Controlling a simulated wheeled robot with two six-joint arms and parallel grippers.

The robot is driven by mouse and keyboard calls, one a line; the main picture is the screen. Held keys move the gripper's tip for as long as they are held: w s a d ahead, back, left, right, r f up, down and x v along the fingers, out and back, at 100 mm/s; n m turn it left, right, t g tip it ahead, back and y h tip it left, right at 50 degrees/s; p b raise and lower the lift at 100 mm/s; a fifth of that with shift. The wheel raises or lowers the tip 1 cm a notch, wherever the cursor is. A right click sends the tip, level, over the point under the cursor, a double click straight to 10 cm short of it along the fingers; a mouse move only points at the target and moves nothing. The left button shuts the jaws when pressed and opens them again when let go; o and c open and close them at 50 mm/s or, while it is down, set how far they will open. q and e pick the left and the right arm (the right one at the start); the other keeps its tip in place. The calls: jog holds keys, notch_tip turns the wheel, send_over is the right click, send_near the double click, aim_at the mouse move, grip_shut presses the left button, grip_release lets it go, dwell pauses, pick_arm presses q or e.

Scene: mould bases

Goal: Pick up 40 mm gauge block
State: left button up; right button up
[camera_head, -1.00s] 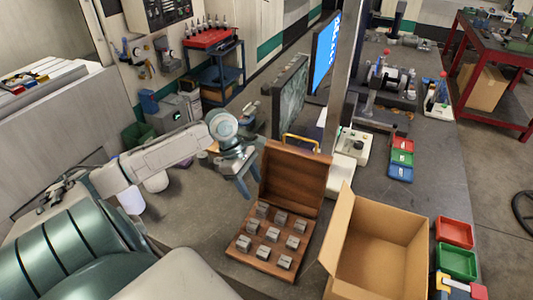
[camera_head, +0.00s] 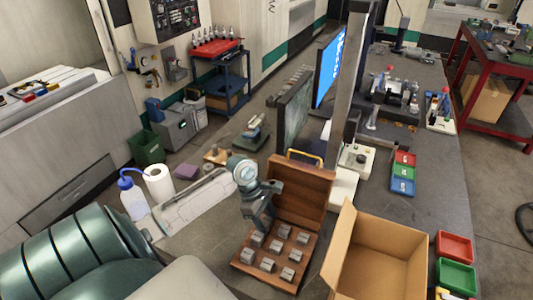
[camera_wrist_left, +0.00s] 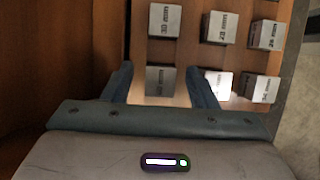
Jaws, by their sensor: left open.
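An open wooden case (camera_head: 300,205) holds several grey metal gauge blocks in rows; its lid stands up at the back. My left gripper (camera_head: 262,222) is at the back left of the rows, in front of the lid, pointing down at the blocks. In the left wrist view its open fingers (camera_wrist_left: 164,82) straddle a grey block (camera_wrist_left: 160,80) whose label I cannot read. Behind it, a block (camera_wrist_left: 165,20) seems marked 30 mm, with 28 mm (camera_wrist_left: 219,27) and 26 mm (camera_wrist_left: 267,34) to its right. I cannot tell which block is 40 mm. My right gripper is not in view.
An open cardboard box (camera_head: 375,255) stands right of the case. Red (camera_head: 455,247) and green (camera_head: 457,276) trays are beyond it. A paper roll (camera_head: 159,184) and a white bottle (camera_head: 133,200) stand at the left. A monitor (camera_head: 327,60) is behind.

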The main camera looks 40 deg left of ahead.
aim_at(268, 220)
pick_arm(q)
jog(key=shift+f, duration=0.25)
grip_shut()
jog(key=shift+r, duration=0.15)
jog(key=shift+r+b, duration=0.55)
jog(key=shift+r, duration=0.05)
jog(key=shift+b+v, duration=0.5)
jog(key=shift+v, duration=0.55)
jog(key=s+a, duration=0.1)
jog(key=a, duration=0.1)
jog(key=s+a+b, duration=0.1)
jog(key=a, duration=0.1)
jog(key=s+a, duration=0.1)
jog(key=a, duration=0.1)
jog(key=shift+a+r, duration=0.4)
jog(key=s+a+p, duration=0.2)
jog(key=a+p, duration=0.1)
jog(key=a, duration=0.4)
jog(key=shift+s+r, duration=0.4)
